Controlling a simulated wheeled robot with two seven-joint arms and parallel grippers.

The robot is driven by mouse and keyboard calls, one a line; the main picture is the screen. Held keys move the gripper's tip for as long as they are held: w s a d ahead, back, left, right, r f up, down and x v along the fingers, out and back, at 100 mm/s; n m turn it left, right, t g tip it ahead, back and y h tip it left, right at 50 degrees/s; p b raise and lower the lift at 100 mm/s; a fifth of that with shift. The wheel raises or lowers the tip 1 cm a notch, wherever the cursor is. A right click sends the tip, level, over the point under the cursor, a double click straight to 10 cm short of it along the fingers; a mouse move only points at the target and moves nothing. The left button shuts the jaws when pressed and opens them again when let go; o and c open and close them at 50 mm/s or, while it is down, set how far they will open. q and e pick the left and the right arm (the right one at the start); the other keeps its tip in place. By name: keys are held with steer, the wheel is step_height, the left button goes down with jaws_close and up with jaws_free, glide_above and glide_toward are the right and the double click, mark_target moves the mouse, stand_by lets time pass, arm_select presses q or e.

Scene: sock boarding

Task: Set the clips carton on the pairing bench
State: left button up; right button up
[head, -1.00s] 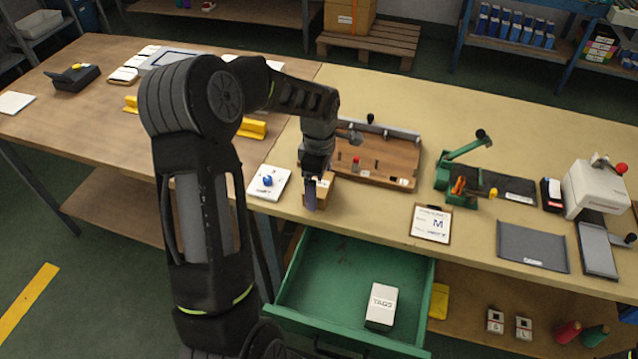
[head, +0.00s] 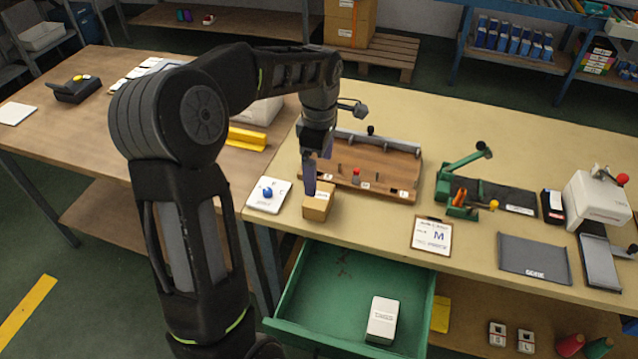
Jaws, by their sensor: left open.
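A small brown carton (head: 318,207) with a pale label on top stands on the front edge area of the tan bench (head: 385,222), above the drawer. Its label is too small to read. My left gripper (head: 318,172) is open, just above and behind the carton, its fingers pointing down. One finger overlaps the carton's top left in the picture; I cannot tell if it touches. My right gripper is not in view.
An open green drawer (head: 315,318) holds a white box (head: 382,320). A white card with a blue knob (head: 268,193) lies left of the carton. A wooden fixture board (head: 375,178) stands behind it. A clipboard (head: 432,235) and green press (head: 462,185) are to the right.

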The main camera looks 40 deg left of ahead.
arm_select(q)
step_height(320, 180, up, 2)
steer(key=shift+r, duration=0.15)
steer(key=shift+r, duration=0.1)
stand_by(0.7)
